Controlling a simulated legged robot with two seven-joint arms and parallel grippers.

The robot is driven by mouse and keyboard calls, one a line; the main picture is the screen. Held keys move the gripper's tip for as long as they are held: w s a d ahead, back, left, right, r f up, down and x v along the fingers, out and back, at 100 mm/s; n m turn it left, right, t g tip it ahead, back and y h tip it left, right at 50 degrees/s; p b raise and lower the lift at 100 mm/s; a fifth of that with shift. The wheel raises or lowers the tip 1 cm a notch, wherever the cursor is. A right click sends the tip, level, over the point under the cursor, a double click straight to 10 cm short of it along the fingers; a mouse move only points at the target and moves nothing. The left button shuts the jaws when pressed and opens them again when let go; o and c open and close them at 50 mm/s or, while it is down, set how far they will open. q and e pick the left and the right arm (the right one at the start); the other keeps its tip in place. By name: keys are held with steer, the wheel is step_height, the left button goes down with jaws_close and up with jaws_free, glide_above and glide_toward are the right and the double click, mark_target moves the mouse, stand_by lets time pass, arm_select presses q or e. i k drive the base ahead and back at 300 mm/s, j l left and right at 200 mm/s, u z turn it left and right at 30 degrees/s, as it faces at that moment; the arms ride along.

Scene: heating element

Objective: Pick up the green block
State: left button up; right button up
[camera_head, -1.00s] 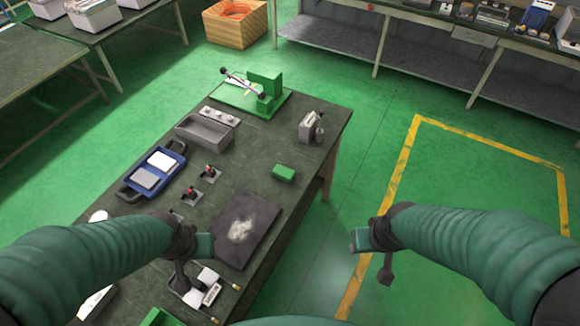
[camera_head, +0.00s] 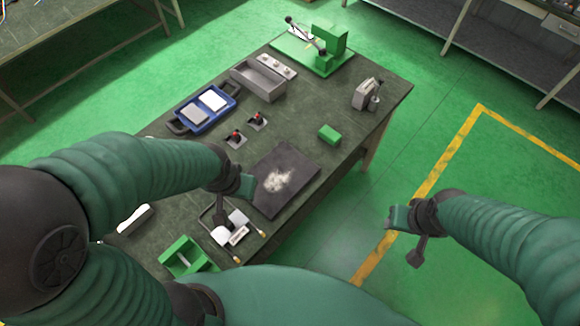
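The green block (camera_head: 329,134) is a small box lying on the dark workbench (camera_head: 300,108), near its right edge. My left gripper (camera_head: 240,188) is over the bench, left of and nearer than the block, beside a dark square plate (camera_head: 282,182). My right gripper (camera_head: 402,220) is past the bench's right edge, over the green floor, nearer than the block and to its right. Both grippers are apart from the block and nothing shows held in them. Their fingers are too small and dark to tell open from shut.
A grey metal device (camera_head: 366,93) stands beyond the block. A green frame (camera_head: 188,257) lies near my body.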

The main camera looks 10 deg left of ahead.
mark_target(327, 134)
steer(key=i+l+u, duration=0.1)
steer(key=i+l, duration=0.25)
steer(key=i+l+u, duration=0.1)
steer(key=i+l, duration=0.6)
steer(key=l, duration=0.25)
steer(key=i+l+u, duration=0.15)
steer(key=i+l, duration=0.2)
steer(key=l, duration=0.1)
